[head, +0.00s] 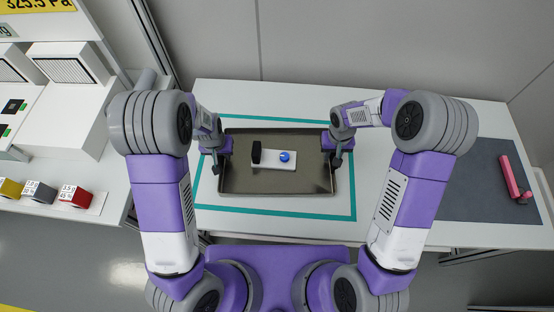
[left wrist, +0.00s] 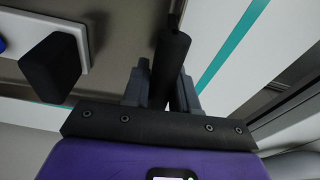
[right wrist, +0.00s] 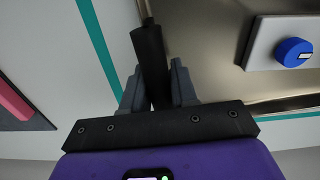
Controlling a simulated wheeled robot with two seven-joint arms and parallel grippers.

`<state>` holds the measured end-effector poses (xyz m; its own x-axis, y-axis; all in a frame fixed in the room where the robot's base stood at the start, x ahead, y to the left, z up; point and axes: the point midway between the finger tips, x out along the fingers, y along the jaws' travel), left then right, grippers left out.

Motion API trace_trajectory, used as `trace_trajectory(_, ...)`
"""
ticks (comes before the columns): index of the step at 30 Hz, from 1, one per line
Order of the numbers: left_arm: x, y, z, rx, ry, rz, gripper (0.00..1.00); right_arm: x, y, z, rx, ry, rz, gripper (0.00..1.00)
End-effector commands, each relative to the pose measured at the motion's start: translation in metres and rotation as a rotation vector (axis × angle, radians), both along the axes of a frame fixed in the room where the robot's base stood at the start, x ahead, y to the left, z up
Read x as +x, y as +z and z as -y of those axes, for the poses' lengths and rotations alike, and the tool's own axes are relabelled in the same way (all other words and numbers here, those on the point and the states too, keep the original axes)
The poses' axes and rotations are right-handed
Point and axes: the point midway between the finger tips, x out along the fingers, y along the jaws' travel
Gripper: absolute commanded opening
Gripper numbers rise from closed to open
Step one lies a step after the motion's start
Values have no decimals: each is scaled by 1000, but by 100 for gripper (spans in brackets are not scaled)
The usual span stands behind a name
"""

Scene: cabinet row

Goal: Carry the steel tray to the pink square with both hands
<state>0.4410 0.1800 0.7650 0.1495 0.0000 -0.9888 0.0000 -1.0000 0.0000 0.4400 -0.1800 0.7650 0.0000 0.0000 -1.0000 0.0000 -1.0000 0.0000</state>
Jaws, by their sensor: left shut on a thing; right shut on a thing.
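The steel tray (head: 300,184) is inside a teal outline (head: 290,215) on the white table. I cannot tell whether it rests on the table or is slightly raised. It holds a white block (head: 272,164) with a black piece (head: 256,154) and a blue round piece (head: 285,157). My left gripper (head: 217,158) is shut on the tray's left black handle (left wrist: 170,65). My right gripper (head: 338,157) is shut on its right black handle (right wrist: 150,60).
The white table (head: 400,235) has bare room between the teal outline and the mat, partly behind my right arm. A small red piece (head: 524,196) lies by the pink bar. At left, a white counter (head: 110,185) carries yellow, grey and red cubes (head: 75,196) and white equipment.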

Motion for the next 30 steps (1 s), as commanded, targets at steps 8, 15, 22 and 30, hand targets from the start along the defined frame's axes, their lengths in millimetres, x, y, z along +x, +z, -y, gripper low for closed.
trace_trajectory(8, 1, 2, 0, -1, 0, 2, 0, 1, 3, 0, 0, 0, 3, 0)
trace_trajectory(15, 1, 14, 0, 0, 0, 2, 0, 1, 14, 0, 0, 0, 3, 0)
trace_trajectory(22, 1, 33, 0, 0, 0, 2, 0, 1, 33, 0, 0, 0, 3, 0)
trace_trajectory(30, 1, 50, 0, 0, 0, 2, 0, 1, 50, 0, 0, 0, 3, 0)
